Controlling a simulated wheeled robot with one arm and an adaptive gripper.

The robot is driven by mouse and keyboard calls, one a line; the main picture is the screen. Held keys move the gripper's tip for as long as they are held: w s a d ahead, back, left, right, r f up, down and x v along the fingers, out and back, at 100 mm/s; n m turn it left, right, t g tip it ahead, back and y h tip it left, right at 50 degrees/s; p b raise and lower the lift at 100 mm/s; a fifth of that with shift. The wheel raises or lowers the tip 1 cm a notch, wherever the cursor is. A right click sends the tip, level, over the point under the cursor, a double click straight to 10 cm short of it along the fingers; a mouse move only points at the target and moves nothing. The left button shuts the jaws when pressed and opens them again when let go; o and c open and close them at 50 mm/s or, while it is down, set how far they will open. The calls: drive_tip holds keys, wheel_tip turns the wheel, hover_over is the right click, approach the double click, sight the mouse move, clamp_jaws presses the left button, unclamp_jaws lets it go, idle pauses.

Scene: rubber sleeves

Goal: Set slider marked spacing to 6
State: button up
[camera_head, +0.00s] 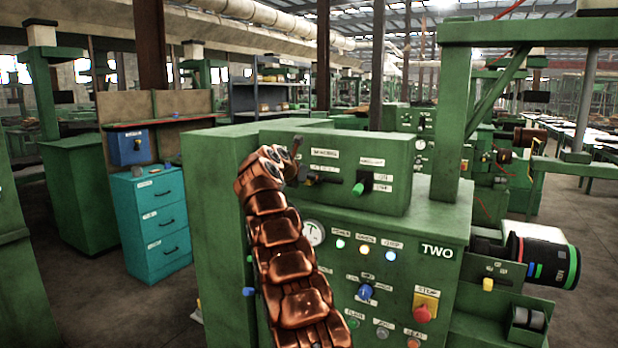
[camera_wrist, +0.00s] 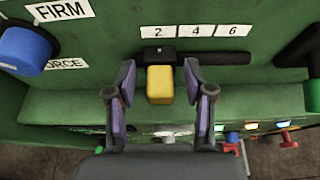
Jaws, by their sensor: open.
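The slider has a yellow knob (camera_wrist: 160,85) on a black carriage in a dark horizontal slot (camera_wrist: 215,58). Labels 2, 4 and 6 (camera_wrist: 195,31) stand above the slot, and the carriage is below the 2. In the head view the yellow knob (camera_head: 309,182) shows small beside my arm, under a small blurred label (camera_head: 325,155). My gripper (camera_wrist: 159,67) is open, with one finger left and one right of the knob and a visible gap on both sides. In the head view my arm hides part of the panel.
A blue knob (camera_wrist: 24,48) with a FIRM label is left of the slider. A green knob (camera_head: 364,184) is to its right on the same green box. Below are lamps, a blue selector (camera_head: 365,292) and a red stop button (camera_head: 422,313). The slot right of the carriage is clear.

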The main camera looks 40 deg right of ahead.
drive_tip(key=shift+c, duration=0.4)
clamp_jaws()
